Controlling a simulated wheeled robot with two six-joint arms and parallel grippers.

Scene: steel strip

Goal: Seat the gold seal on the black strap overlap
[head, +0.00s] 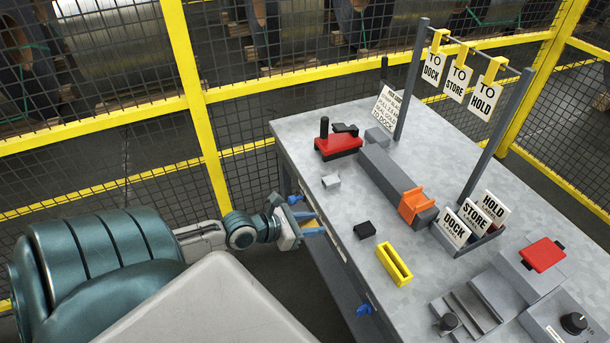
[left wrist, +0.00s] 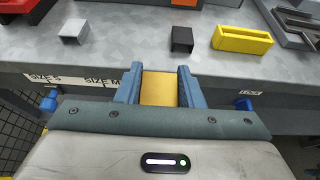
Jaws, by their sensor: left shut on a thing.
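My left gripper (head: 305,217) is at the table's left edge, with blue fingers shut on the gold seal (head: 310,223). In the left wrist view the gold seal (left wrist: 159,88) lies flat between the two fingers (left wrist: 158,80), in front of the table's drawer fronts. I cannot make out the black strap overlap clearly. A long dark grey bar (head: 378,168) lies on the table, with an orange piece (head: 416,205) over its near end. My right gripper is not in view.
The grey table (head: 310,128) carries a red tool (head: 338,146), a small grey block (head: 331,181), a black block (head: 365,230) and a yellow open box (head: 394,265). A sign frame (head: 485,140) rises behind. A blue knob (head: 363,310) sticks out from the table front.

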